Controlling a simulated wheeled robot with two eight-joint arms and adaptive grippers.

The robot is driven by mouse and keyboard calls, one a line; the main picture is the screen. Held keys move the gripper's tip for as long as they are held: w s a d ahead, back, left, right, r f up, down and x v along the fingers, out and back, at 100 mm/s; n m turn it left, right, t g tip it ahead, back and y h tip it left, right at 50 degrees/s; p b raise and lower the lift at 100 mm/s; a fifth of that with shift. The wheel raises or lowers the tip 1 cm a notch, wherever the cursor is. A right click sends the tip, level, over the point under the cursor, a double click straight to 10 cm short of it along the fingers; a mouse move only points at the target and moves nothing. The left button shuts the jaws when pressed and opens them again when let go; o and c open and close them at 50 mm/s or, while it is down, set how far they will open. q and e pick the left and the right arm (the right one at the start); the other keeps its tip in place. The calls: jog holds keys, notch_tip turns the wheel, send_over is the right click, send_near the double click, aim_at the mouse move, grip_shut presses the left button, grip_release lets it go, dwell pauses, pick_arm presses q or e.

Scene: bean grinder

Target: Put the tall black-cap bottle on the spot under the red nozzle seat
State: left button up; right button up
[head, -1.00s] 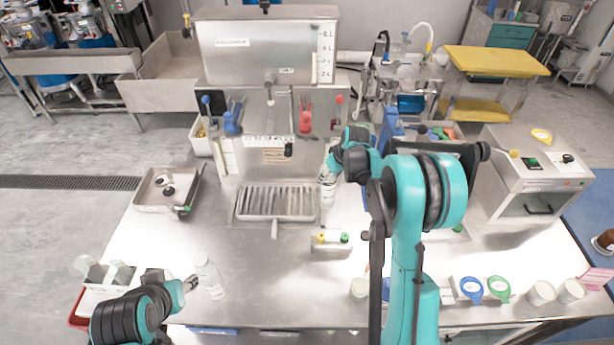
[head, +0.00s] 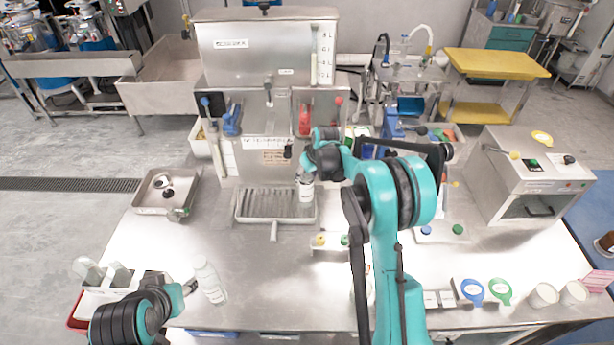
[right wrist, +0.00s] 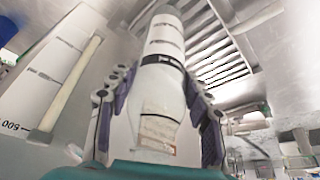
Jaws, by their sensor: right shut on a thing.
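My right gripper (head: 306,176) is shut on a pale bottle (head: 306,192), held roughly upright at the right part of the slatted drip tray (head: 246,219). The red nozzle seat (head: 305,120) is on the machine front, above and behind the bottle. In the right wrist view the fingers flank the bottle (right wrist: 163,100), which has dark bands; its cap is not clear. I cannot tell whether its base touches the tray. My left gripper (head: 190,286) is low at the left beside a clear bottle (head: 209,282); its fingers are too small to read.
A blue nozzle seat (head: 232,120) is left of the red one. A metal tray (head: 150,209) stands at left.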

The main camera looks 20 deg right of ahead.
jog(key=o, duration=1.1)
jog(key=shift+f, duration=0.1)
jog(key=shift+c, duration=0.2)
jog(key=s+d+r, duration=0.2)
jog(key=s+d, duration=0.2)
jog(key=s, duration=0.8)
jog(key=s+a+r+m+t, duration=0.15)
jog(key=s+a+r, duration=0.25)
jog(key=s+r, duration=0.6)
jog(key=s+a+r+m+t+h, duration=0.1)
jog(key=s+a+r+m, duration=0.1)
jog(key=s, duration=1.2)
jog(key=shift+s+a+p, duration=0.3)
jog(key=shift+a+p, duration=0.1)
jog(key=shift+p, duration=0.05)
